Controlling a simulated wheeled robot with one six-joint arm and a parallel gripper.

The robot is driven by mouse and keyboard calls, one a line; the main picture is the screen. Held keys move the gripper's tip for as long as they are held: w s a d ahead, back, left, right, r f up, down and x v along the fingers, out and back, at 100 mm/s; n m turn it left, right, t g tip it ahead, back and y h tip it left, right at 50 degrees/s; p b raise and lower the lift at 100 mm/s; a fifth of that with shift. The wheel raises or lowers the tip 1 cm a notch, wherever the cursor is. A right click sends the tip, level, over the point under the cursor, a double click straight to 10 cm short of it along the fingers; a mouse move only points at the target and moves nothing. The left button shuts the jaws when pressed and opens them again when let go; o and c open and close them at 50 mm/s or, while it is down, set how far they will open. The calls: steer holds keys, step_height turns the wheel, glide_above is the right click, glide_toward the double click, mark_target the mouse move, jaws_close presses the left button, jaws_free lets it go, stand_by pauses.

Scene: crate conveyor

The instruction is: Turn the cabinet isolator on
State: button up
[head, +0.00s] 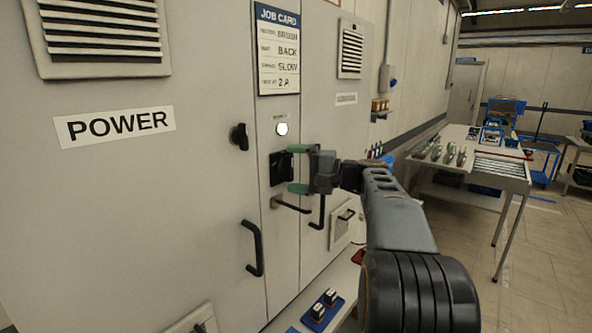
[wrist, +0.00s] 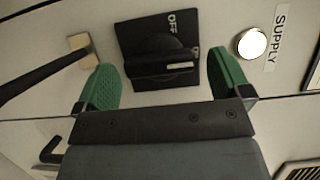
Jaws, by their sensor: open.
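The cabinet isolator (head: 278,168) is a black square plate with a raised bar on the cabinet's narrow middle panel. In the wrist view the isolator (wrist: 155,35) shows the word OFF near the bar. The bar (wrist: 162,65) runs left to right in that view. My gripper (head: 298,168) is open in front of the isolator, one green fingertip above the other. In the wrist view my gripper (wrist: 164,84) has its fingertips on either side of the plate, apart from it, with nothing between them held. Whether the fingertips are level with the bar in depth is unclear.
A white SUPPLY lamp (wrist: 252,43) is above the isolator. A lever handle (head: 292,205) is just below it. A black knob (head: 239,136) and a door handle (head: 252,248) are on the left door. A job card (head: 277,50) hangs above. A table (head: 500,172) stands at right.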

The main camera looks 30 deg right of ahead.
steer(key=b+v, duration=0.1)
steer(key=v, duration=1.3)
steer(key=shift+b, duration=0.35)
steer(key=shift+a, duration=0.1)
step_height(320, 180, down, 12)
steer(key=d+m+g+h, duration=0.1)
steer(key=m+g+h, duration=0.1)
steer(key=m+h, duration=0.3)
steer(key=s+a+f+n+g+h, duration=0.3)
steer(key=a+f+g+h, duration=0.1)
steer(key=a+f, duration=0.4)
steer(key=s+a+f+n+g+h+p, duration=0.1)
steer(key=s+a+f+n+h, duration=0.1)
steer(key=s+a+n, duration=0.3)
steer(key=s+a+f+n+g+h+p, duration=0.1)
steer(key=s+a+f+n, duration=0.3)
steer(key=a, duration=0.6)
steer(key=shift+s+f+n+g+h, duration=0.3)
steer(key=shift+s+n+h, duration=0.25)
steer(key=shift+n, duration=0.25)
steer(key=shift+w, duration=0.1)
